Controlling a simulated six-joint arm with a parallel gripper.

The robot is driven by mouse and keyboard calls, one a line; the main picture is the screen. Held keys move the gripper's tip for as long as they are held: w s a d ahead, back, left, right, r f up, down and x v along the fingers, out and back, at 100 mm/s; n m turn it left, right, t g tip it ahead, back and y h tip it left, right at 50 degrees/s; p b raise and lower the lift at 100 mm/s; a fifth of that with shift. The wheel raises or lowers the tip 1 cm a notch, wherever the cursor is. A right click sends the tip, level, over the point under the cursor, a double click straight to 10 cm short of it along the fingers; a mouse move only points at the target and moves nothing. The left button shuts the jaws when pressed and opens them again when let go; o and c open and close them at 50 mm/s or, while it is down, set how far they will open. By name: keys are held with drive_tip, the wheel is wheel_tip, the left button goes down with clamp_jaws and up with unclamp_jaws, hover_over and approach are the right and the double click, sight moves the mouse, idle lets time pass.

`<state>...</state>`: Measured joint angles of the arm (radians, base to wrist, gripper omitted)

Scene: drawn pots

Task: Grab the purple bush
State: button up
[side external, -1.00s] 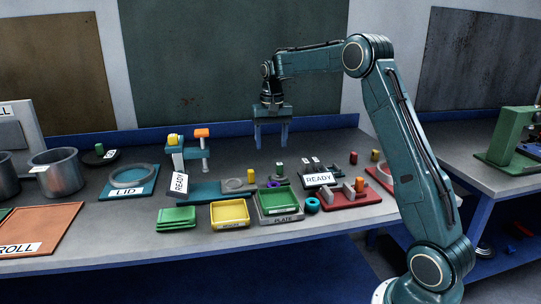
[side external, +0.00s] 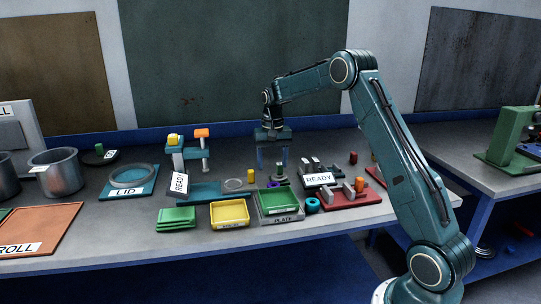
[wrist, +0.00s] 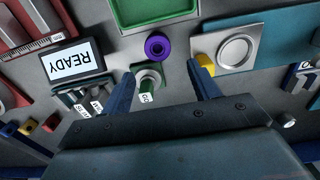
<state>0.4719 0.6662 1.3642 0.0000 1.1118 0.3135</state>
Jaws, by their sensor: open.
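The purple bush is a short round ring with a dark centre. In the wrist view the purple bush (wrist: 158,46) lies on the grey bench just beyond my fingertips, roughly centred between them. In the side view the purple bush (side external: 274,184) is a small patch behind the green tray. My gripper (side external: 272,167) is open and points down above that spot. In the wrist view my gripper (wrist: 160,70) has nothing held between its blue fingers. The bush appears apart from both fingers.
A yellow peg (wrist: 205,64) is close to the other. The green tray (side external: 279,202), yellow tray (side external: 230,213), READY display (side external: 319,179) and red fixture (side external: 350,198) crowd the area.

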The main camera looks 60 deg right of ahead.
sight(273, 184)
drive_tip(key=shift+f, duration=1.25)
drive_tip(key=shift+d+f, duration=0.15)
drive_tip(key=shift+f, duration=2.45)
drive_tip(key=c, duration=1.1)
